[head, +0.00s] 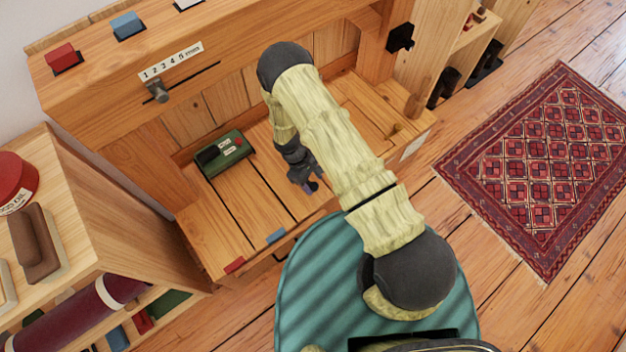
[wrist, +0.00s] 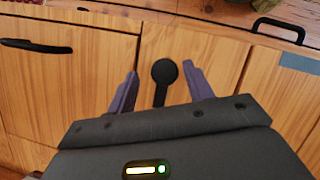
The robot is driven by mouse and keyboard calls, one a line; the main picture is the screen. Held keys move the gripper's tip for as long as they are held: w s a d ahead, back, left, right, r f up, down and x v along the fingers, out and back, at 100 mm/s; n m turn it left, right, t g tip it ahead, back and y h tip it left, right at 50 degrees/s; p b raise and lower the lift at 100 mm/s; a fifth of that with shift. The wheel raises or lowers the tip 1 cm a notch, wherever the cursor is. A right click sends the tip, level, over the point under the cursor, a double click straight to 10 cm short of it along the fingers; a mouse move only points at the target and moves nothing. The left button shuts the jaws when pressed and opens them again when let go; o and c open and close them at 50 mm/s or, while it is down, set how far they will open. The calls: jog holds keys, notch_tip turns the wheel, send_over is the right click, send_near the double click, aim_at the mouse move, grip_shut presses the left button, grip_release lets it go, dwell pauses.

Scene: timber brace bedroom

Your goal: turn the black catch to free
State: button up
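The black catch (wrist: 164,72) shows in the wrist view, on a pale wooden front panel. It has a round head, and a short arm points almost straight down from it. My gripper (wrist: 160,71) is open, with one purple finger on each side of the catch and a gap to it on both sides. Whether the fingertips reach the panel's depth I cannot tell. In the head view my gripper (head: 308,184) is at the bench's front edge, and I cannot see the catch there.
A black bar handle (wrist: 36,46) is at the left and another (wrist: 278,30) at upper right. In the head view a green box (head: 224,153) stands on the bench. A black fitting (head: 400,37) is on the right post. A red rug (head: 540,165) lies at right.

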jog(key=shift+a, duration=0.1)
jog(key=shift+r, duration=0.1)
jog(key=p+v, duration=0.2)
jog(key=v, duration=1.5)
jog(key=shift+r, duration=0.1)
jog(key=s+d+r+m+t+y, duration=0.2)
jog(key=d+r+m, duration=0.2)
jog(key=d+r, duration=0.5)
jog(key=s+d+r+m+t+y, duration=0.15)
jog(key=d+r+m, duration=0.3)
jog(key=r, duration=0.85)
jog(key=s+d+r+m+t, duration=0.2)
jog(key=s+d+r+m, duration=0.1)
jog(key=s+d+r, duration=0.3)
notch_tip(320, 180, up, 21)
jog(key=p, duration=2.2)
jog(key=shift+s+a, duration=0.35)
jog(key=shift+s, duration=0.15)
